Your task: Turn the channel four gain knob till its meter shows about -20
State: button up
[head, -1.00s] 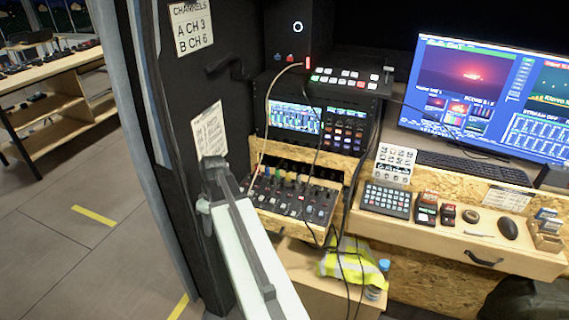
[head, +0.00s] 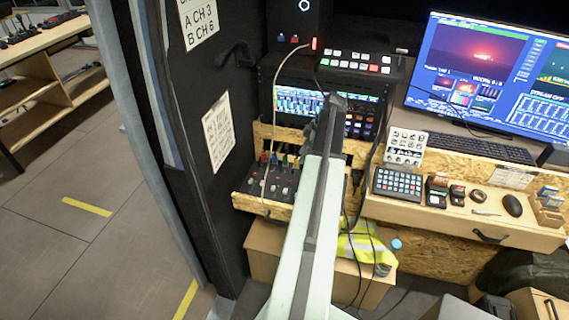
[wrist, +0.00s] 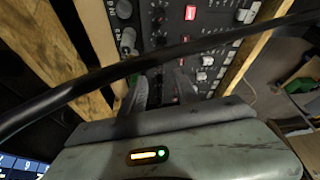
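The audio mixer (head: 282,186) sits in an open wooden tray at the left end of the desk, its right part hidden by my arm. Its knob panel (wrist: 205,48) also shows in the wrist view, with dark knobs and pale and red buttons. I cannot tell which knob is channel four's gain. The screen with coloured meter bars (head: 298,102) is above the mixer; its numbers are too small to read. My gripper (wrist: 166,78) has its two grey fingers apart over the panel, and I see nothing held. In the head view my arm hides it.
A black cable (wrist: 150,68) crosses close in front of the wrist camera. A pale cable (head: 268,125) hangs over the mixer. The tray's wooden edge (wrist: 250,50) borders the panel. A dark wall (head: 215,90) stands at left; a keypad (head: 398,184) lies right.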

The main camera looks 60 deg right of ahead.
aim_at(293, 169)
jog(key=b+x, duration=0.7)
jog(key=x, duration=0.1)
jog(key=shift+w+f, duration=0.1)
jog(key=shift+w, duration=0.05)
jog(key=shift+a, duration=0.1)
